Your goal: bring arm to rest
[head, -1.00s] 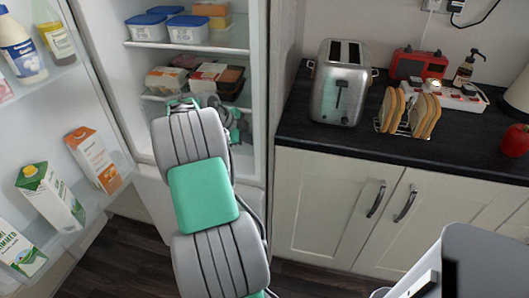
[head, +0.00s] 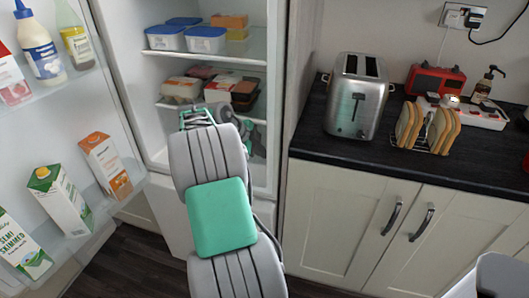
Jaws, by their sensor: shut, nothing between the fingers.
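My arm reaches up the middle of the head view, grey with a green band, toward the open fridge (head: 272,120). My gripper (head: 197,117) is at its far end, in front of the lower fridge shelf. It is shut and holds nothing. My arm's grey links hide part of it. Packs of food (head: 181,89) lie on the shelf just behind and above it. I cannot tell whether it touches the shelf edge.
The open fridge door on the left holds cartons (head: 60,200) and bottles (head: 39,45). On the right, a dark worktop (head: 310,138) bears a toaster (head: 357,95), a toast rack (head: 428,128) and a red radio (head: 436,80). Cupboards stand below it.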

